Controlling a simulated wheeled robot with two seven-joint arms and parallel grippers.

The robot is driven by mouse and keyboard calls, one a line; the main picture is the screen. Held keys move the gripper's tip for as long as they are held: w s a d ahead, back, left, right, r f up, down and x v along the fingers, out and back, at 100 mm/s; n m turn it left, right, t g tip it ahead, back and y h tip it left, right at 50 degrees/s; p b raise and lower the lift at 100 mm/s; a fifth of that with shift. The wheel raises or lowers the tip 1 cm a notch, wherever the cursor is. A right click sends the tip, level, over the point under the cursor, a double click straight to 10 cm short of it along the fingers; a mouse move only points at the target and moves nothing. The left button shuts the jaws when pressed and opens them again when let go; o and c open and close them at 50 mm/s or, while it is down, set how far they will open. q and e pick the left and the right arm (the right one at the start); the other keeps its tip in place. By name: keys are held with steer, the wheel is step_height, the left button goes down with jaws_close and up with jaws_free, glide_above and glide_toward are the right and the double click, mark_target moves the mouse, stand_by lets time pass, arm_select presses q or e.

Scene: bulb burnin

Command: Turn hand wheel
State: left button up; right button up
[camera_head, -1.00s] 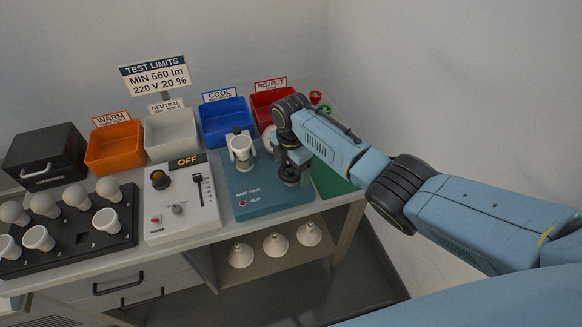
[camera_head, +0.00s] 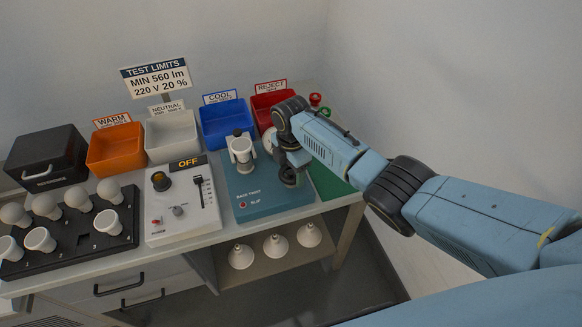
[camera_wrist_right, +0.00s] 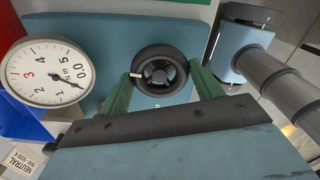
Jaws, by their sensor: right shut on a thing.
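The dark, spoked hand wheel (camera_wrist_right: 159,74) is on the blue base twist fixture (camera_head: 262,199), at that fixture's right end. In the head view the wheel (camera_head: 289,178) is partly covered by my gripper. My right gripper (camera_head: 287,163) is shut on the wheel. In the right wrist view its green fingers (camera_wrist_right: 163,82) stand on either side of the rim, and a small white mark shows at the wheel's left. A round white gauge (camera_wrist_right: 47,72) beside the wheel has a dark needle pointing to the lower right. My left gripper is not in view.
A white clamp post (camera_head: 241,152) stands on the fixture, left of my gripper. The control panel (camera_head: 182,204) with an OFF display is further left, beside the black bulb tray (camera_head: 72,238). Orange, white, blue and red bins (camera_head: 222,122) line the back.

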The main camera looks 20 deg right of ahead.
steer(key=m+p, duration=0.1)
steer(key=m, duration=0.2)
steer(key=shift+r+p, duration=0.1)
steer(key=shift+p, duration=0.25)
steer(key=m+p, duration=0.1)
steer(key=m, duration=0.4)
steer(key=shift+p, duration=0.3)
steer(key=m+p, duration=0.1)
steer(key=m, duration=0.8)
steer(key=shift+m+p, duration=0.4)
steer(key=m, duration=0.4)
steer(key=shift+m, duration=0.3)
steer(key=m, duration=0.4)
steer(key=shift+m, duration=0.3)
steer(key=m, duration=0.5)
steer(key=shift+p, duration=0.3)
steer(key=shift+m, duration=2.3)
